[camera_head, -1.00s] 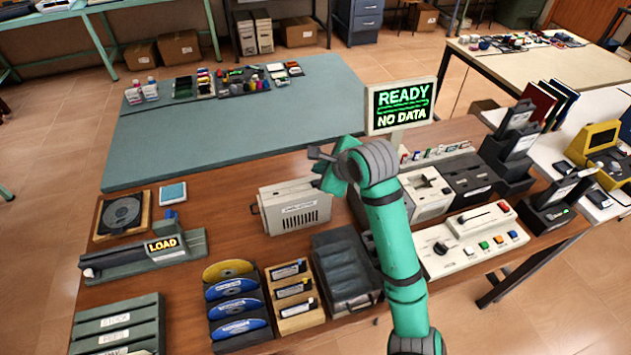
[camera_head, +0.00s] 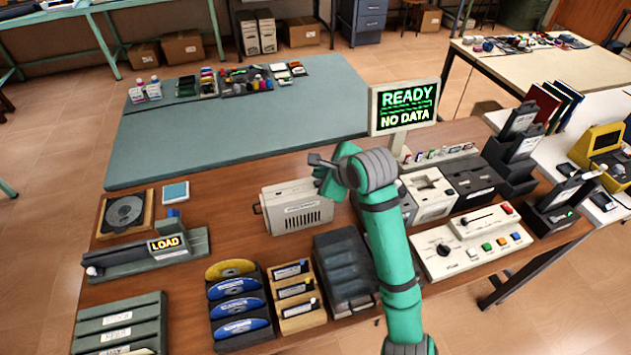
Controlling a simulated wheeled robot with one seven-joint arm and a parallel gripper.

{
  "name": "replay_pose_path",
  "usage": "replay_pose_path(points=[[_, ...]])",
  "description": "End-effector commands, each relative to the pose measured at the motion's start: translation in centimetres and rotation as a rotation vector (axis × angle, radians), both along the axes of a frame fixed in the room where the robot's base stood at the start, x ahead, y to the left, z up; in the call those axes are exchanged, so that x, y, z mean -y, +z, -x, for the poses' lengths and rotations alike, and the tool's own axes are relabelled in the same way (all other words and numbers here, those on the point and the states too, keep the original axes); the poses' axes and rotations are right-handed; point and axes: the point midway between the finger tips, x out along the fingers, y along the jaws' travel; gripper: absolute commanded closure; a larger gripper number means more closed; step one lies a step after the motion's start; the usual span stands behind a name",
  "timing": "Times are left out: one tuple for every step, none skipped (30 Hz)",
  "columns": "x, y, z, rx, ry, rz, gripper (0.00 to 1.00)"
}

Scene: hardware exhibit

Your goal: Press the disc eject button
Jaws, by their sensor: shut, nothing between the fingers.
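A long grey device (camera_head: 145,254) with a lit yellow LOAD sign (camera_head: 166,243) sits at the left of the wooden bench. A small blue part (camera_head: 172,216) stands up behind that sign. A dark round disc-like piece (camera_head: 124,211) lies in a wooden frame behind the device. I cannot tell which part is the disc eject button. My gripper (camera_head: 316,160) is shut and empty, raised over the bench's middle, well to the right of the LOAD device. It is above and behind a beige vented box (camera_head: 297,210).
A READY / NO DATA screen (camera_head: 404,106) and a button panel (camera_head: 473,247) are to the right. Bare wood lies left of the vented box.

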Motion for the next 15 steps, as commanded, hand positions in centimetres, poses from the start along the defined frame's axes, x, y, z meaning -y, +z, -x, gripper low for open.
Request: replay_pose_path(points=[[0.27,0.00,0.00,0.000,-0.004,0.000,1.00],[0.34,0.00,0.00,0.000,-0.005,-0.001,1.00],[0.37,-0.01,0.01,0.000,-0.006,0.000,1.00],[0.35,0.00,0.00,-0.001,-0.005,0.000,1.00],[0.30,-0.01,0.00,0.000,-0.004,0.000,1.00],[0.18,0.00,0.00,0.000,-0.002,0.000,1.00],[0.09,0.00,0.00,0.000,-0.002,0.000,1.00],[-0.01,0.00,-0.01,0.000,0.000,0.000,1.00],[-0.14,-0.01,-0.01,0.000,0.002,0.000,1.00],[-0.23,0.00,-0.01,0.000,0.003,0.000,1.00],[-0.30,0.00,0.00,0.000,0.004,0.000,1.00],[-0.38,0.00,-0.01,0.000,0.006,0.000,1.00],[-0.44,0.01,-0.01,0.000,0.006,0.000,1.00],[-0.48,0.00,-0.01,0.000,0.006,0.000,1.00],[-0.52,0.00,-0.02,0.000,0.008,0.000,1.00]])
